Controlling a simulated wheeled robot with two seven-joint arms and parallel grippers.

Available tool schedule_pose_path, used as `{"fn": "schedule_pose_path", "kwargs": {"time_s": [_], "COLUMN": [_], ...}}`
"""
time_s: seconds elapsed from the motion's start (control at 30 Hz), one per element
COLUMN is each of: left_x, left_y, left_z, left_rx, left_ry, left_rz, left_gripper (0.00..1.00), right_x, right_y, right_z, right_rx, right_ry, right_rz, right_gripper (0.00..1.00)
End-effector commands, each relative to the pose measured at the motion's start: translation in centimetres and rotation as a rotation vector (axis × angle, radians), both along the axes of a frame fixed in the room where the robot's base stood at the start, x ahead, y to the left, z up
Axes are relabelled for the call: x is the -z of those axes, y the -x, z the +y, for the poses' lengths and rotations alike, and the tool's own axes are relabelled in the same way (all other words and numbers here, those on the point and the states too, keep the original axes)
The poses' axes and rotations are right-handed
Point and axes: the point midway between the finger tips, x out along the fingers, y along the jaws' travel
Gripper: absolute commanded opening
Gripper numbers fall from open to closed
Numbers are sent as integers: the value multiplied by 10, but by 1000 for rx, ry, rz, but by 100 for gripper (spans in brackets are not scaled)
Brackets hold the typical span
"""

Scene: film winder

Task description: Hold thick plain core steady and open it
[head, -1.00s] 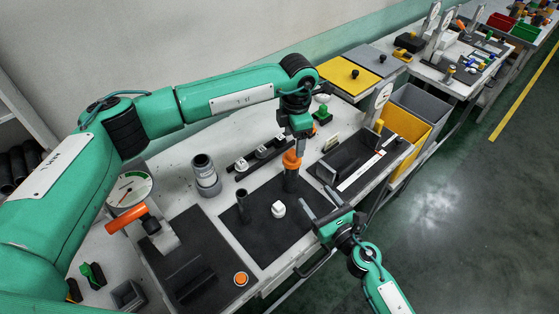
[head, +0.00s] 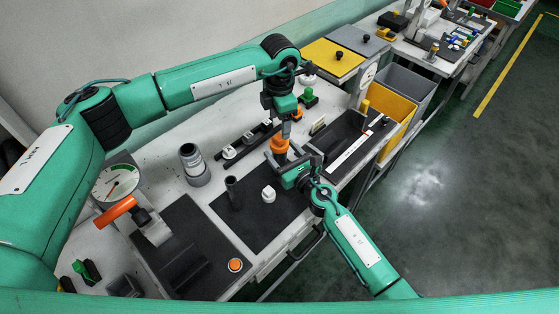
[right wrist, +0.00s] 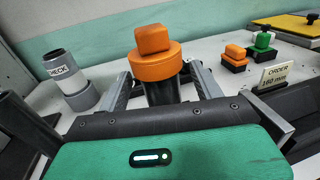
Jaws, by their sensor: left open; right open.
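The thick plain core is a black upright cylinder (right wrist: 163,92) with an orange cap (right wrist: 155,62) and a square orange knob on top. In the head view the orange cap (head: 279,146) shows, and my right gripper partly hides the black body. My right gripper (head: 286,158) is open, with a finger on either side of the core; whether they touch it cannot be told. In the right wrist view these fingers (right wrist: 162,88) flank the core. My left gripper (head: 286,131) is open, pointing down just above the orange cap.
A thinner dark tube (head: 233,191) and a white piece (head: 268,194) stand on the black mat to the left. A grey gauge cylinder (head: 193,166) stands behind. A dark tray (head: 338,128) lies close on the right. A dial (head: 118,181) stands far left.

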Motion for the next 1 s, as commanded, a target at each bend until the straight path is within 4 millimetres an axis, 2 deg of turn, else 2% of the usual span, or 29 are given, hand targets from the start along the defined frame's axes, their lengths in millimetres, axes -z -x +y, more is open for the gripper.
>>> {"fn": "schedule_pose_path", "kwargs": {"time_s": [0.2,0.53,0.87,0.93,1.0], "left_x": [0,0,0,0,0], "left_y": [0,0,0,0,0], "left_z": [0,0,0,0,0], "left_rx": [0,0,0,1,12], "left_ry": [0,0,0,0,0], "left_rz": [0,0,0,0,0], "left_gripper": [67,67,67,76,76], "right_x": [0,0,1,1,1], "right_y": [-14,-15,-15,-15,-15], "right_z": [9,10,10,10,10], "right_rx": [0,-1,-1,-1,-1], "right_ry": [-2,0,0,0,0], "right_rz": [1,1,1,1,1], "right_gripper": [67,67,2,0,0]}}
